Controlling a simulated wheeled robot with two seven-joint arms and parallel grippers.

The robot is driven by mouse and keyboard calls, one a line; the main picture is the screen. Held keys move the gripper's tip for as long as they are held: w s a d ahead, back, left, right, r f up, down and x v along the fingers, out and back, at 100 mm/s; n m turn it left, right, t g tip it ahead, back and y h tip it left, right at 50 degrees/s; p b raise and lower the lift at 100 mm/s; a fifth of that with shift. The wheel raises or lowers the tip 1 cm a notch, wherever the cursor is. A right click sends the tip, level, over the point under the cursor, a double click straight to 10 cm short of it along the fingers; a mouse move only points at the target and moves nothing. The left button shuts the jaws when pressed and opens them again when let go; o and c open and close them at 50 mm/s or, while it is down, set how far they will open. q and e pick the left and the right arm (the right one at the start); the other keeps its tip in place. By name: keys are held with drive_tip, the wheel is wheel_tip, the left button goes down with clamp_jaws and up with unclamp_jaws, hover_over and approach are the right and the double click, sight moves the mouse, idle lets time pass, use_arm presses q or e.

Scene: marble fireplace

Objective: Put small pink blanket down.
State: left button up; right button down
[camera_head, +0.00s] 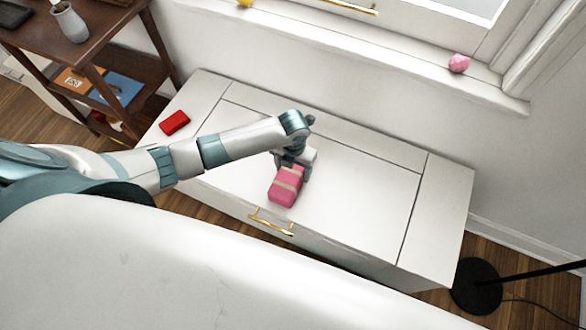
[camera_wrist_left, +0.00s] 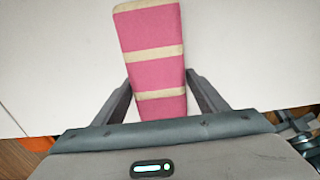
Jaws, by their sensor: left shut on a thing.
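The small pink blanket (camera_head: 286,187) is a folded pink bundle with beige stripes. It is at the front middle of the white cabinet top (camera_head: 345,205), near the edge above the brass handle. In the left wrist view the blanket (camera_wrist_left: 152,50) extends away between the two fingers of the gripper (camera_wrist_left: 158,95). I cannot tell whether the blanket touches the cabinet top.
A red block (camera_head: 174,122) lies at the cabinet's left end. A pink object (camera_head: 459,63) sits on the windowsill. A dark wooden shelf (camera_head: 110,35) with a grey vase stands at left. A black lamp base (camera_head: 476,286) is at right. The cabinet's right side is clear.

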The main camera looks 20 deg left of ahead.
sight(293, 169)
use_arm(q)
drive_tip(key=shift+f, duration=0.2)
drive_tip(key=o, duration=1.3)
drive_tip(key=shift+r, duration=0.2)
wheel_tip(293, 169, up, 11)
drive_tip(key=shift+f, duration=0.2)
drive_tip(key=shift+r, duration=0.7)
